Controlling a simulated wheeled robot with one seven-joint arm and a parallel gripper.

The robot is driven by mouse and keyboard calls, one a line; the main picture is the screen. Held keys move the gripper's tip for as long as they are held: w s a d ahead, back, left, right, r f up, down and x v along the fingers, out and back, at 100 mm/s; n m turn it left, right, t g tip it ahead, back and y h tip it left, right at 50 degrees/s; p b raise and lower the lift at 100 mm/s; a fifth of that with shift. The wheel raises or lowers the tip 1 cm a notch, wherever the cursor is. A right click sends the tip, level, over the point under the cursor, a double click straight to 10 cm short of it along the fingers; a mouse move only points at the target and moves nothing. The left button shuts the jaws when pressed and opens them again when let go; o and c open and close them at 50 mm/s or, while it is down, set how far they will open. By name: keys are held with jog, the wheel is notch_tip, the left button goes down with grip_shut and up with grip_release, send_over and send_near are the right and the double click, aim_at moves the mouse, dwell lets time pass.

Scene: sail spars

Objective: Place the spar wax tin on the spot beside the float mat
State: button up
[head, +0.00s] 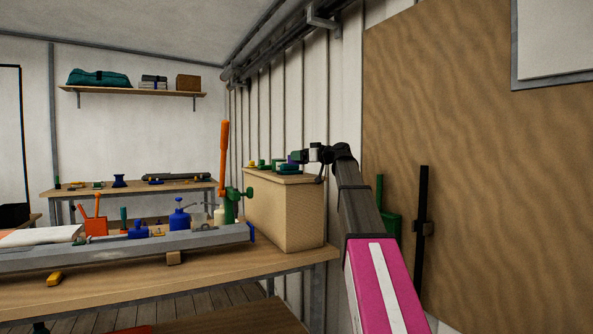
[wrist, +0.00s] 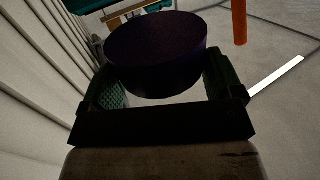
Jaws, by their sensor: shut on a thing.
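A dark purple round tin (wrist: 155,52), which I take for the spar wax tin, sits between the two fingers of my gripper (wrist: 163,85) in the wrist view. My gripper is shut on it. In the head view my gripper (head: 299,157) is small and far off, above the right end of a tan box-like cabinet (head: 285,212). A bit of the purple tin (head: 292,159) shows at its tip. Whether the tin touches anything below is hidden. I cannot make out the float mat or the spot beside it.
Several small green and yellow items (head: 263,164) stand on the cabinet top, left of my gripper. An orange upright handle (head: 224,158) rises left of the cabinet. A workbench (head: 150,274) carries a long grey spar (head: 130,250). The ribbed wall is close behind.

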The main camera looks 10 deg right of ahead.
jog(key=shift+w+a+f, duration=0.2)
jog(key=shift+a+f, duration=0.1)
jog(key=shift+a, duration=0.2)
jog(key=shift+w+a+f, duration=0.2)
jog(key=shift+a+f, duration=0.1)
jog(key=shift+a, duration=0.2)
jog(key=shift+f, duration=2)
jog(key=o, duration=0.8)
jog(key=shift+f, duration=0.1)
jog(key=shift+o, duration=1)
